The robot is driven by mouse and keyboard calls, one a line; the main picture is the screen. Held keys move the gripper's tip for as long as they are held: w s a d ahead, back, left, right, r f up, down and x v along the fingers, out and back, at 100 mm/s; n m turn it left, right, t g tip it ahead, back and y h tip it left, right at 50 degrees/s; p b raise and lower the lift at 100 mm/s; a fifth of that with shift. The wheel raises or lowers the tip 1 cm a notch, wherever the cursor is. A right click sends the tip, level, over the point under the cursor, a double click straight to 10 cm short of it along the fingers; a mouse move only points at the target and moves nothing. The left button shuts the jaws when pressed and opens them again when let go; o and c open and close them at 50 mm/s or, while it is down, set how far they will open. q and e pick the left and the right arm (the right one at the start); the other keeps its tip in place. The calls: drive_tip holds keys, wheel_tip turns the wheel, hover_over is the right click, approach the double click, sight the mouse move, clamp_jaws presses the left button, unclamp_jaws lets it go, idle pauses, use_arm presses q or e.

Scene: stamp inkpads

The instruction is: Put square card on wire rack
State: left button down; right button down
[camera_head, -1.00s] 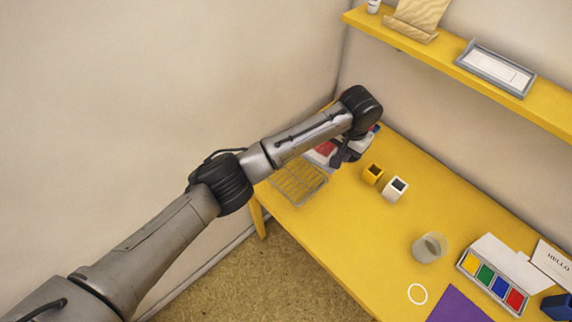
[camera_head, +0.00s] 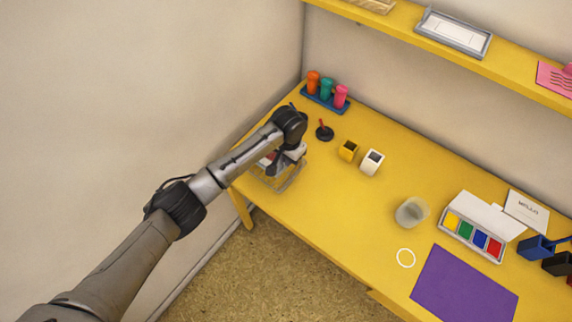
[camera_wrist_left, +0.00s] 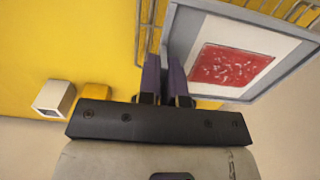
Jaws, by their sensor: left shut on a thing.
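The square card (camera_wrist_left: 232,66), white with a red speckled square and set in a grey border, fills the right of the left wrist view. My left gripper (camera_wrist_left: 164,62) is shut on its grey edge. In the head view the left gripper (camera_head: 288,160) is over the wire rack (camera_head: 288,182) at the table's left end and hides part of it. Rack wires also show past the card in the left wrist view (camera_wrist_left: 147,22). I cannot tell whether the card touches the rack. My right gripper is not in view.
Behind are a blue holder with coloured bottles (camera_head: 326,91) and a black-based stamp with a red handle (camera_head: 324,130). A yellow cup (camera_head: 348,150) and white cup (camera_head: 372,162) stand to the right. Farther right are a clear cup (camera_head: 411,211), inkpads (camera_head: 472,238) and purple sheet (camera_head: 463,288).

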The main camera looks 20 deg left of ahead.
use_arm(q)
drive_tip(key=shift+s+a+f, duration=0.1)
drive_tip(key=shift+a+f, duration=0.1)
drive_tip(key=shift+a, duration=0.05)
drive_tip(key=shift+f+b, duration=0.65)
drive_tip(key=shift+f, duration=1.35)
drive_tip(key=c, duration=1.7)
unclamp_jaws()
drive_tip(key=shift+f, duration=0.1)
drive_tip(key=o, duration=0.4)
wheel_tip(320, 180, up, 12)
drive_tip(key=p, duration=0.3)
drive_tip(key=shift+r, duration=0.2)
